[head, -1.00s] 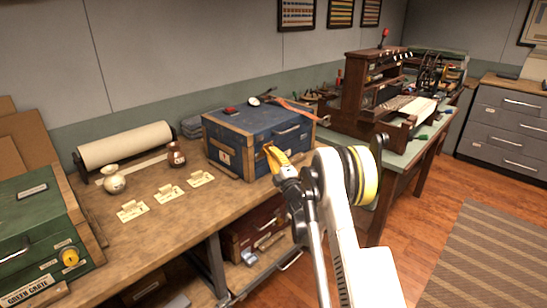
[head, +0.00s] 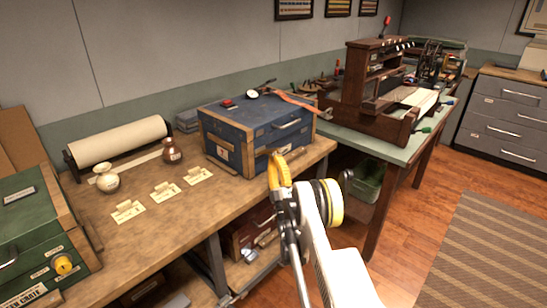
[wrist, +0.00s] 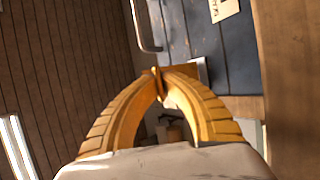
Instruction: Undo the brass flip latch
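The blue chest (head: 235,130) with wooden edges and a front handle stands on the workbench. In the wrist view its blue front (wrist: 215,55) is close behind my fingers. My gripper (head: 273,160) with yellow fingers is in front of the chest's front face. In the wrist view the tips of my gripper (wrist: 160,78) meet. Whether anything thin is between them cannot be told. A brass-coloured piece (wrist: 182,71) with a grey metal edge shows right behind the tips, probably the brass flip latch. It is mostly hidden by my fingers, and contact is unclear.
The chest's metal handle (wrist: 145,25) is above and left of my fingertips in the wrist view. A red item (head: 227,103) and a gauge (head: 252,94) lie on the lid. Vases, cards and a green crate (head: 35,235) stand to the left.

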